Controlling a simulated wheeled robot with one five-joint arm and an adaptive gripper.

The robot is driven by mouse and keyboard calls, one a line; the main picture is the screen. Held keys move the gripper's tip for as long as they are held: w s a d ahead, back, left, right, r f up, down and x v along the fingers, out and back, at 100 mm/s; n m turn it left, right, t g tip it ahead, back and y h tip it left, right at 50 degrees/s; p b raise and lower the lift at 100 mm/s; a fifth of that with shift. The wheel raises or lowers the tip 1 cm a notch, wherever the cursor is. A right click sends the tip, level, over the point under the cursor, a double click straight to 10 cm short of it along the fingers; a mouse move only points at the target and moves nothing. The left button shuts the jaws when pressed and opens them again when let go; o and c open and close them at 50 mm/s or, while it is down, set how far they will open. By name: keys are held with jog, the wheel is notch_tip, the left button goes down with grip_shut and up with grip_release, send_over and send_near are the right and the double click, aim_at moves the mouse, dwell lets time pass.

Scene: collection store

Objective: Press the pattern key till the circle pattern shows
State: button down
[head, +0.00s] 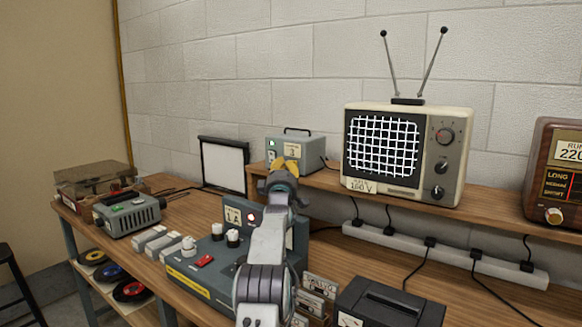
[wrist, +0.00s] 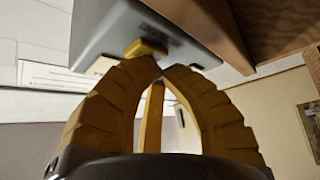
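The television (head: 382,147) on the raised shelf shows a white grid of crossing lines on its dark screen. A small grey-green box (head: 314,147) with a handle, a green light and a label stands on the shelf left of it. My gripper (head: 284,166) is in front of this box and hides part of its face. In the wrist view, the grey box (wrist: 105,30) has a yellow key (wrist: 146,48). My yellow fingers (wrist: 160,66) are shut, tips together, empty, close to that key. I cannot tell whether they touch it.
The control desk (head: 200,285) with knobs and a red switch lies below my arm. A white power strip (head: 440,252) with several plugs runs below the shelf. A dark box (head: 390,305) stands front right, a wooden radio (head: 555,175) far right.

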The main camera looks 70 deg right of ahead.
jog(key=shift+w+a+f+b, duration=0.15)
jog(key=shift+a+b, duration=0.55)
jog(key=shift+b, duration=0.65)
dwell(0.4)
